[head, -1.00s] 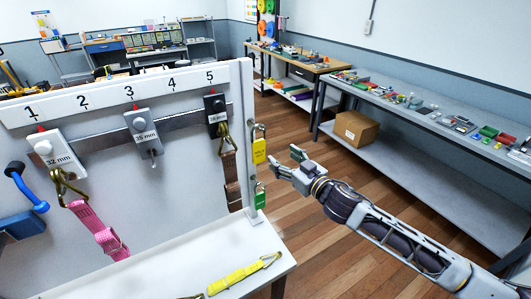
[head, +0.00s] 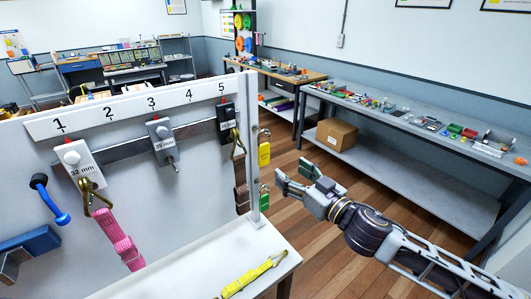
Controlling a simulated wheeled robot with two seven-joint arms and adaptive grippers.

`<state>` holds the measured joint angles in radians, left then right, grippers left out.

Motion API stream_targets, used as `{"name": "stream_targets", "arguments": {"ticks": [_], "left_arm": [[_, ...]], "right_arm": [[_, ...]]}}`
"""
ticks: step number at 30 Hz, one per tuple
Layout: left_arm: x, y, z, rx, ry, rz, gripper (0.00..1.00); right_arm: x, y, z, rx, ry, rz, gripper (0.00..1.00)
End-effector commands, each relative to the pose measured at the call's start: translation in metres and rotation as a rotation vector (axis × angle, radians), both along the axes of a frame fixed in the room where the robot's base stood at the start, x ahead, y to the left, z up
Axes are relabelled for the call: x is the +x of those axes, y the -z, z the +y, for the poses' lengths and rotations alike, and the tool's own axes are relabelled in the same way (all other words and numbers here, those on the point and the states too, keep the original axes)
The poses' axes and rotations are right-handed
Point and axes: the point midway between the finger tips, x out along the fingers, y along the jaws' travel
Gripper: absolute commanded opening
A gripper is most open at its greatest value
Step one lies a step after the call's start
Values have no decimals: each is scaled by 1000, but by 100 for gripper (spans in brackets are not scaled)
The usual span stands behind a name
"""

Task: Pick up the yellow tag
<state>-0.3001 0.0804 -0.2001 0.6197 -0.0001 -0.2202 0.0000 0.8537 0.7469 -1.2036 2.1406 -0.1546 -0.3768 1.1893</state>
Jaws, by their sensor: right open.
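The yellow tag (head: 264,154) hangs on the right edge post of the white strap wall (head: 252,150), above a green tag (head: 264,197). My right gripper (head: 292,169) comes in from the right with its fingers spread, empty. In the picture its fingertips lie just right of the yellow tag and slightly lower, with a gap between. I cannot tell the depth of that gap. My left gripper is not in view.
Numbered hooks with black and grey blocks, a pink strap (head: 122,240) and a brown strap (head: 241,188) are on the wall. A yellow strap (head: 250,277) lies on the white ledge (head: 200,262). A grey bench (head: 400,125) with parts stands behind my right arm.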

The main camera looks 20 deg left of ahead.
Motion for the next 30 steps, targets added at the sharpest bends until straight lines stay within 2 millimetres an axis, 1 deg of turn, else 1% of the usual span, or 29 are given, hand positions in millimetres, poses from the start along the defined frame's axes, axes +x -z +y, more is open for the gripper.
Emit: {"name": "stream_targets", "arguments": {"ticks": [8,14,30], "left_arm": [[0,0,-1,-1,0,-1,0],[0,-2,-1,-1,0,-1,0],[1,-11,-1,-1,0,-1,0]], "right_arm": [[1,0,1,0,0,0,66],[6,0,8,1,0,1,66],[35,-1,45,0,-1,0,66]]}}
